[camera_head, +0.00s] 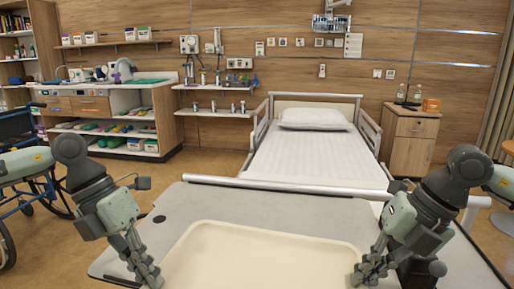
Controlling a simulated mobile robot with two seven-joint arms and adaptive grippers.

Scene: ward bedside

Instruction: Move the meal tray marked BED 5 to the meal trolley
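A cream tray (262,262) with a raised rim fills the bottom middle of the view; its near part is cut off. The part of it in view is empty, and no BED 5 mark shows. My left gripper (150,277) points down at the tray's left rim, its fingers touching or very close to it. My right gripper (367,272) is at the right rim in the same way. The fingers overlap the rim, so I cannot tell if they are closed on it. No meal trolley can be made out.
A grey top (290,212) lies under and around the tray. Beyond it stands a bed (315,160) with a white pillow (313,118). A wooden bedside cabinet (408,145) is at the right, a wheelchair (22,185) at the left. Free floor (195,165) shows left of the bed.

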